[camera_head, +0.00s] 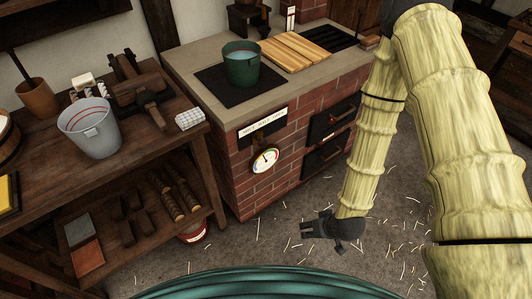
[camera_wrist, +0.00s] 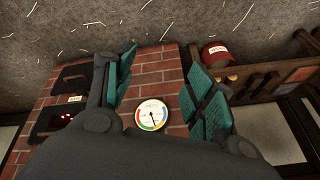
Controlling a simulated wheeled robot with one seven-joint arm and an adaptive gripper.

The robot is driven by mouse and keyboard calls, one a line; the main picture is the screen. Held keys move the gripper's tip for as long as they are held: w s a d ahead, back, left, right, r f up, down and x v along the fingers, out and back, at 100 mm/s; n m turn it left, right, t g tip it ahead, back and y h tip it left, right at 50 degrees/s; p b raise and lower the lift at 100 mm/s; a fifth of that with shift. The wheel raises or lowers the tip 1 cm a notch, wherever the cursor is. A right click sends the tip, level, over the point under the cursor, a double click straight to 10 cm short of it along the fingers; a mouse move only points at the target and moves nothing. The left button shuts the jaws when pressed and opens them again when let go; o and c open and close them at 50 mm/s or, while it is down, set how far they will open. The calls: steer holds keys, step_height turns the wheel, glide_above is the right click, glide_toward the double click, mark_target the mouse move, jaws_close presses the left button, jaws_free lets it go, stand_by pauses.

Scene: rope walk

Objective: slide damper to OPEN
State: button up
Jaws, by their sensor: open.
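I cannot make out the damper for certain. A small upright white plate with a red mark (camera_head: 291,18) stands at the back of the brick stove (camera_head: 240,175), by the chimney (camera_head: 313,8); it may belong to the damper, but its lettering is too small to read. My gripper (camera_head: 306,230) is low in front of the stove, over the floor, well away from that plate. In the wrist view my gripper (camera_wrist: 165,85) has its teal-padded fingers spread wide with nothing between them. The stove's brick face and round gauge (camera_wrist: 152,114) show beyond them.
A green pot (camera_head: 242,65) and a slatted wooden board (camera_head: 295,52) sit on the stove top. Two dark doors (camera_head: 332,120) are in its front. A workbench (camera_head: 95,165) with a grey bucket (camera_head: 90,128) stands left. The straw-strewn floor (camera_head: 275,222) is mostly clear.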

steer(key=w+a+n+t+y+b, duration=0.1)
steer(key=w+a+t+b, duration=0.2)
steer(key=w, duration=0.5)
steer(key=w+a+n+t+y+b, duration=0.1)
steer(key=w+a+b, duration=0.2)
steer(key=w+b, duration=0.35)
steer(key=n+t+y+b, duration=0.3)
steer(key=y+b, duration=0.1)
steer(key=b, duration=0.1)
glide_toward(265, 144)
steer(key=shift+h, duration=0.3)
steer(key=x, duration=1.1)
steer(key=shift+s+a+r, duration=0.15)
steer(key=shift+a+r, duration=0.1)
jaws_close()
steer(key=shift+d, duration=0.1)
